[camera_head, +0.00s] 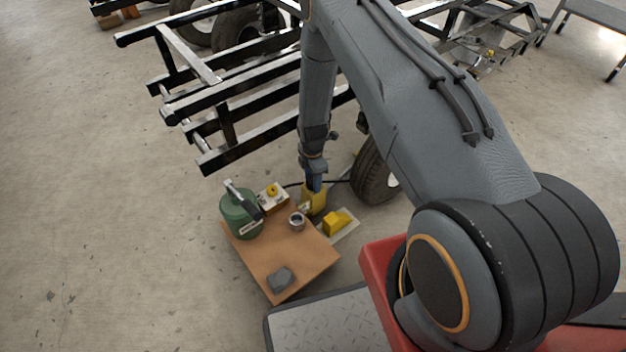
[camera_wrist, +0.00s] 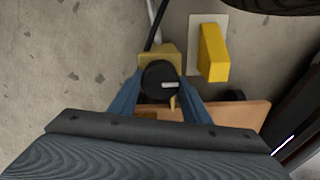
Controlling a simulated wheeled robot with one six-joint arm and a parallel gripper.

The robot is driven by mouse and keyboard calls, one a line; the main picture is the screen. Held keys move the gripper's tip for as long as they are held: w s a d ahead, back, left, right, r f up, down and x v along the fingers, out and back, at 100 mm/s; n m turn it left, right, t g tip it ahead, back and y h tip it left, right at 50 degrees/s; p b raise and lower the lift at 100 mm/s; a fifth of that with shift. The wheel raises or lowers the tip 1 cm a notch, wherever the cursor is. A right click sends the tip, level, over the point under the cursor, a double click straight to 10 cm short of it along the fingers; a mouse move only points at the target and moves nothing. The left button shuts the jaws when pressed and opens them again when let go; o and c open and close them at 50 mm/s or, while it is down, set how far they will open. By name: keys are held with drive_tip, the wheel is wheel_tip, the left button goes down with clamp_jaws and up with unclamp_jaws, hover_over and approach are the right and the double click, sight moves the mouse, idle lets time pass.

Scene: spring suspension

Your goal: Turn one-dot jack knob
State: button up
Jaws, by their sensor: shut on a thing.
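A black round knob (camera_wrist: 161,82) with a pale pointer line sits on a yellow block-shaped body (camera_wrist: 172,55) in the wrist view. The blue fingers of my gripper (camera_wrist: 160,92) are on either side of the knob, shut on it. In the head view my gripper (camera_head: 314,183) points down onto the same yellow body (camera_head: 313,200) at the far edge of a brown board. The knob is hidden there by my gripper. I cannot make out any dot mark on the body or knob.
A yellow wedge (camera_head: 337,222) lies right. A tyre (camera_head: 372,178) and black frame (camera_head: 240,120) stand behind.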

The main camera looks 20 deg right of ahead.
drive_tip(key=shift+w+r, duration=0.1)
drive_tip(key=shift+w, duration=0.05)
drive_tip(key=o, duration=1)
drive_tip(key=shift+o, duration=0.2)
wheel_tip(320, 180, up, 7)
drive_tip(key=shift+r+p, duration=0.2)
drive_tip(key=shift+p, duration=0.7)
drive_tip(key=shift+r, duration=0.15)
